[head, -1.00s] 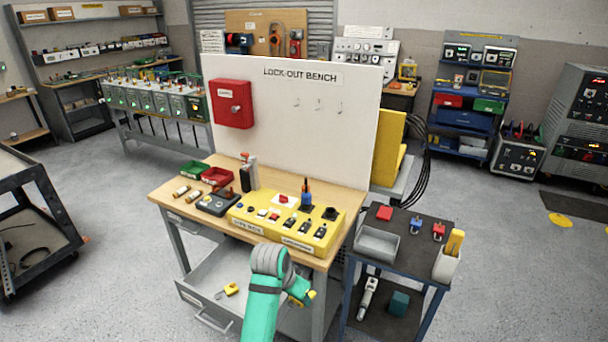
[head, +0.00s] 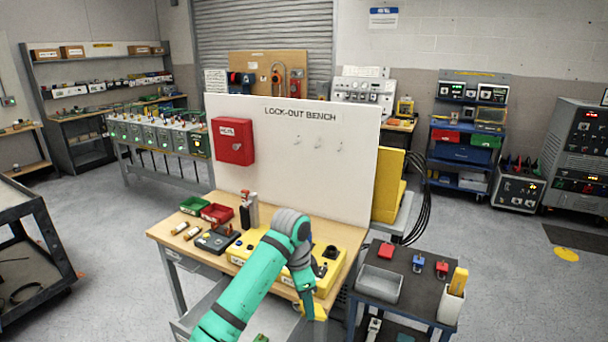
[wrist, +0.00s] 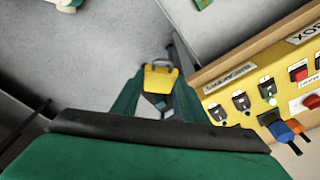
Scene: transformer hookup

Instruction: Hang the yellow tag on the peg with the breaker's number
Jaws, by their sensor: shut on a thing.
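My gripper (head: 309,300) hangs in front of the bench's right front corner, below the level of the benchtop. It is shut on the yellow tag (wrist: 160,78), which shows between the fingers in the wrist view with a grey loop at its far end. In the head view a bit of yellow (head: 320,310) shows at the fingertips. Three small pegs, left (head: 297,140), middle (head: 318,143) and right (head: 340,146), stand bare on the white lock-out board (head: 265,165). Any peg numbers are too small to read. The yellow breaker box (wrist: 255,92) is partly hidden behind my arm in the head view.
A red cabinet (head: 233,141) is on the board's left. Green (head: 194,205) and red (head: 217,213) bins stand on the bench (head: 165,232). A side cart (head: 410,287) stands right of the bench, holding a grey bin (head: 380,284) and padlocks. Space before the pegs is clear.

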